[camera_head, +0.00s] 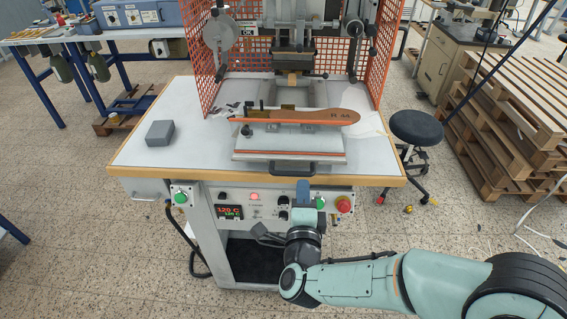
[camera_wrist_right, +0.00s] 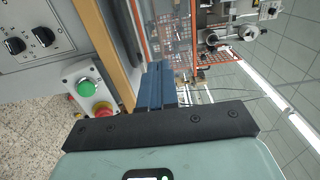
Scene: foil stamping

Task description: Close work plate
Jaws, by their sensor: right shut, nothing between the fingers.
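The work plate (camera_head: 262,141) is a grey slab on the table below and in front of the stamping press head (camera_head: 294,60). A brown and orange piece marked R 44 (camera_head: 315,117) lies across it. The plate has a black handle (camera_head: 292,173) at its front edge. My right gripper (camera_head: 302,187) has blue fingers and is just below and in front of the handle in the head view. Its fingers (camera_wrist_right: 156,84) are together and empty in the right wrist view. Whether they touch the handle cannot be told. My left gripper is not in view.
Orange mesh guards (camera_head: 376,45) flank the press. A grey box (camera_head: 159,133) sits on the table's left. The front panel has a red emergency button (camera_head: 344,204) close to my right gripper. A black stool (camera_head: 417,126) and wooden pallets (camera_head: 515,110) stand to the right.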

